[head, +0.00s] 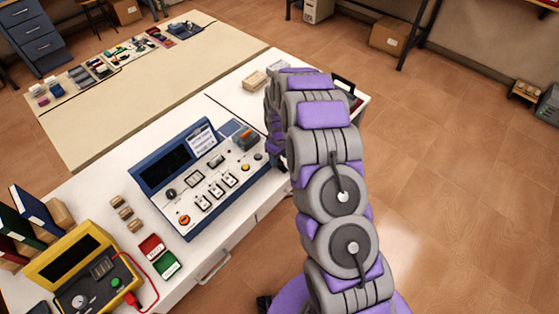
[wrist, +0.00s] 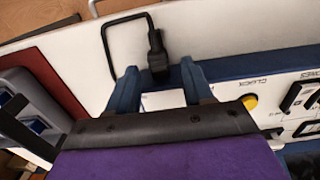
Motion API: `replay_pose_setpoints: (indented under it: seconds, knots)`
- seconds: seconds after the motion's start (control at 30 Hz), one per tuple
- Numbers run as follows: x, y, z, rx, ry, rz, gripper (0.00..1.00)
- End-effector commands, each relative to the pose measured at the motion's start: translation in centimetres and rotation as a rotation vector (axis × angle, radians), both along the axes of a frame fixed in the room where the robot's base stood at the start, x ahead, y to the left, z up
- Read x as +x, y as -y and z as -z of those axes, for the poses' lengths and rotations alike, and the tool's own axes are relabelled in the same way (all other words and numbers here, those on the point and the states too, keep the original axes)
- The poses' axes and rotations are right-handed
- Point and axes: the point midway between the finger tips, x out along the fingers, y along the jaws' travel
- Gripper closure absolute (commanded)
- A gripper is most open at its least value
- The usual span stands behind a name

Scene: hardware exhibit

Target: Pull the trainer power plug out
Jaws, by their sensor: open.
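The trainer (head: 190,180) is a blue-framed console with a pale panel on the white bench in the head view. Its blue edge and panel (wrist: 290,110) show at the right of the wrist view. The black power plug (wrist: 157,52) stands at the trainer's blue edge, with a black cable looping away to the left. My gripper (wrist: 158,74) is open, with one blue finger on each side of the plug's lower part. I cannot tell whether the fingers touch it. In the head view my arm hides the plug and the fingertips.
The wooden floor (head: 460,200) right of my arm is mostly clear.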

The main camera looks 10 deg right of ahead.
Motion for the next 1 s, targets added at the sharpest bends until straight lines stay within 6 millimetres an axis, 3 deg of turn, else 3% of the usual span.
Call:
replay_pose_setpoints:
  seconds: [0.2,0.53,1.0]
  knots:
    - [0.0,0.2,1.9,0.003,0.0,0.001,0.49]
    - [0.0,0.2,2.1,0.003,0.002,0.001,0.49]
    - [0.0,0.1,2.1,0.002,0.001,0.0,0.94]
